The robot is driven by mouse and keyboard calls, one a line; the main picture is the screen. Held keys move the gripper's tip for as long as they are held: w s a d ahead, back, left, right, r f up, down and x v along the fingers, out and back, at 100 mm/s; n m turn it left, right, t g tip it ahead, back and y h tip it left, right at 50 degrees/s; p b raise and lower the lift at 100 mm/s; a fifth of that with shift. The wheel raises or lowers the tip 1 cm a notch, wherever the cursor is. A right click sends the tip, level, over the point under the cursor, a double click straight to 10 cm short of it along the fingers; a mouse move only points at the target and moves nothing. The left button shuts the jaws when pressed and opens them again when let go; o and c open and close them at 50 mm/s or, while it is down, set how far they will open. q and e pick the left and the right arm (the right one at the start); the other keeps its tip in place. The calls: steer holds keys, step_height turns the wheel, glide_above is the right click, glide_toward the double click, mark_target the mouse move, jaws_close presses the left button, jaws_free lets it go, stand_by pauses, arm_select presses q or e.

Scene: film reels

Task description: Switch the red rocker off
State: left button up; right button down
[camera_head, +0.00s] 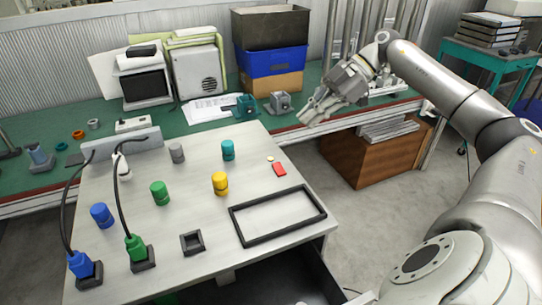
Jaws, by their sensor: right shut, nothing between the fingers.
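The red rocker (279,169) is a small red piece at the right side of the pale tabletop (205,205). A small light-coloured round spot (269,159) is just behind it. Which way the rocker is tipped is too small to tell. My right gripper (306,119) is shut and empty. It shows behind and to the right of the rocker, in front of the green bench, apart from the rocker. My left gripper is not in view.
A black rectangular frame (235,226) lies in front of the rocker. Yellow (220,184), teal (228,150), green (160,193), grey (177,153) and blue (102,215) cylinders stand to its left. Two plugs with black cables are at the left. The green bench (180,118) runs behind.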

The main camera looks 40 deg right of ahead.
glide_above(280, 167)
steer(key=f, duration=0.7)
steer(key=shift+s+a+f+p, duration=0.15)
steer(key=shift+a+p, duration=0.1)
steer(key=shift+p, duration=0.1)
steer(key=shift+w+d+f, duration=0.1)
steer(key=shift+f, duration=0.5)
steer(key=shift+w+d+f, duration=0.1)
steer(key=shift+f, duration=1.05)
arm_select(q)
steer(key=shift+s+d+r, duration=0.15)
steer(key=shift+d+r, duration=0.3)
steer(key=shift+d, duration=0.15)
arm_select(e)
steer(key=shift+w+f, duration=0.1)
